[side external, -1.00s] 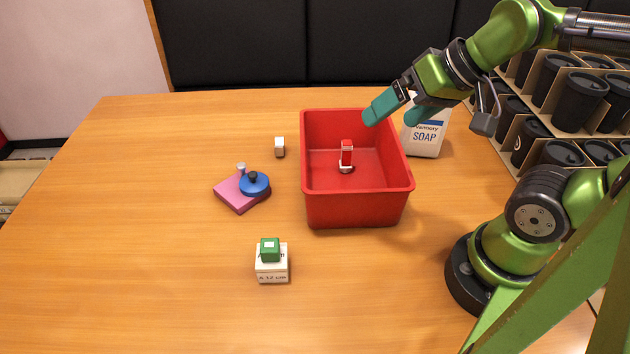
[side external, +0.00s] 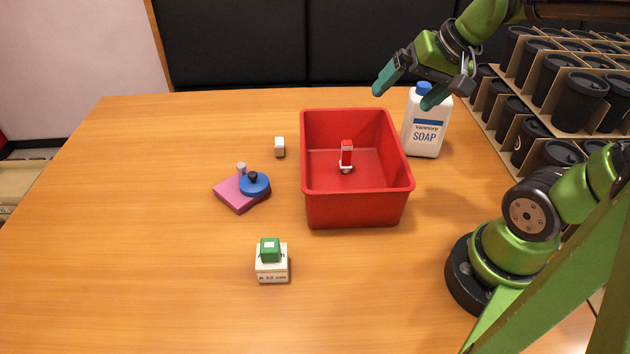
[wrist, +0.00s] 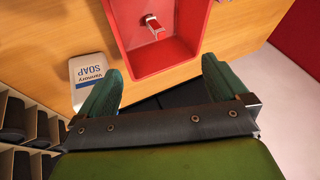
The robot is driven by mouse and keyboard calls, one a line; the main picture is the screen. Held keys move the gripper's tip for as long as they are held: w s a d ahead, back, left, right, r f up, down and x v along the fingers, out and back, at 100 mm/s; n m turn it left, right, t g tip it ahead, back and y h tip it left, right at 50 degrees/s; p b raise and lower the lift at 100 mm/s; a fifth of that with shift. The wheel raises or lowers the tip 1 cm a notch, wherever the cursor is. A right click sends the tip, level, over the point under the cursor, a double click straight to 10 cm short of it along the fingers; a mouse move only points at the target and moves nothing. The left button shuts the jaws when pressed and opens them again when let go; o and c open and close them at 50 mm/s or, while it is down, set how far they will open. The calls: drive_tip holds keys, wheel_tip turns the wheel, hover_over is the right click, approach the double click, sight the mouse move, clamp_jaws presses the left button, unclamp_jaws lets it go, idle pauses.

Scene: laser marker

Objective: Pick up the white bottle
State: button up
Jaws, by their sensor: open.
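The white bottle (side external: 424,128) has a blue cap and a "Vannory SOAP" label. It stands upright on the table just right of the red bin in the side view. It also shows at the left in the wrist view (wrist: 90,72), beside the left finger, where its cap is hidden. My gripper (side external: 402,89) is open and empty. In the side view its fingers are above the table, with one finger in front of the bottle's cap area; I cannot tell if they touch. The wrist view shows both teal fingers spread apart (wrist: 160,85) with nothing between them.
A red bin (side external: 357,209) holds a small red-and-white item (side external: 346,155). Cardboard racks of black cups (side external: 579,100) stand to the right. A pink block with blue piece (side external: 235,194), a small white block (side external: 280,147) and a green-topped box (side external: 271,270) lie leftward.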

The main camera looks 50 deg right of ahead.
drive_tip(key=s+d+r+m+g+y, duration=0.1)
drive_tip(key=d+m, duration=0.8)
drive_tip(key=d, duration=0.3)
drive_tip(key=s+d+r+m+g, duration=0.1)
drive_tip(key=d+m+g, duration=0.1)
drive_tip(key=d+m, duration=0.85)
drive_tip(key=m+y, duration=0.1)
hover_over(425, 120)
drive_tip(key=d, duration=0.4)
wheel_tip(425, 120, down, 9)
drive_tip(key=shift+a+f, duration=0.1)
drive_tip(key=shift+a, duration=0.05)
drive_tip(key=shift+t, duration=0.3)
drive_tip(key=x, duration=0.4)
drive_tip(key=shift+w+f, duration=0.3)
drive_tip(key=shift+f, duration=0.05)
drive_tip(key=shift+c, duration=0.5)
clamp_jaws()
drive_tip(key=shift+r, duration=0.1)
